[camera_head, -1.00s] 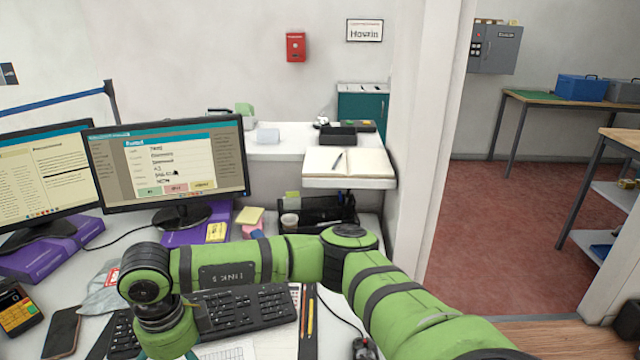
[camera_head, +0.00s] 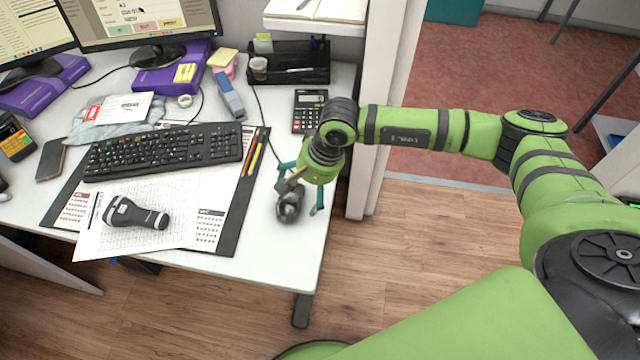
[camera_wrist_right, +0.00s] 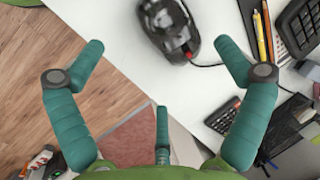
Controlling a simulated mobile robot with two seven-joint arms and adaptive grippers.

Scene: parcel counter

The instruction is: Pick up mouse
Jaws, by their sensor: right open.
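The black computer mouse (camera_head: 289,205) lies on the white desk near its right edge, its cable running back behind it. In the right wrist view the mouse (camera_wrist_right: 166,28) is at the top, just beyond the fingertips. My right gripper (camera_head: 302,184) has teal fingers and hangs above the desk by the mouse, partly covering it in the head view. The wrist view shows this gripper (camera_wrist_right: 158,48) open, its fingers spread wide with nothing between them. Touching contact with the mouse cannot be seen. My left gripper is not in view.
A keyboard (camera_head: 165,150), pencils (camera_head: 254,158) and a calculator (camera_head: 310,108) are left of and behind the mouse. A black scanner (camera_head: 137,214) lies on paper sheets. A partition post (camera_head: 372,170) stands right of the desk. The desk front (camera_head: 270,262) is clear.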

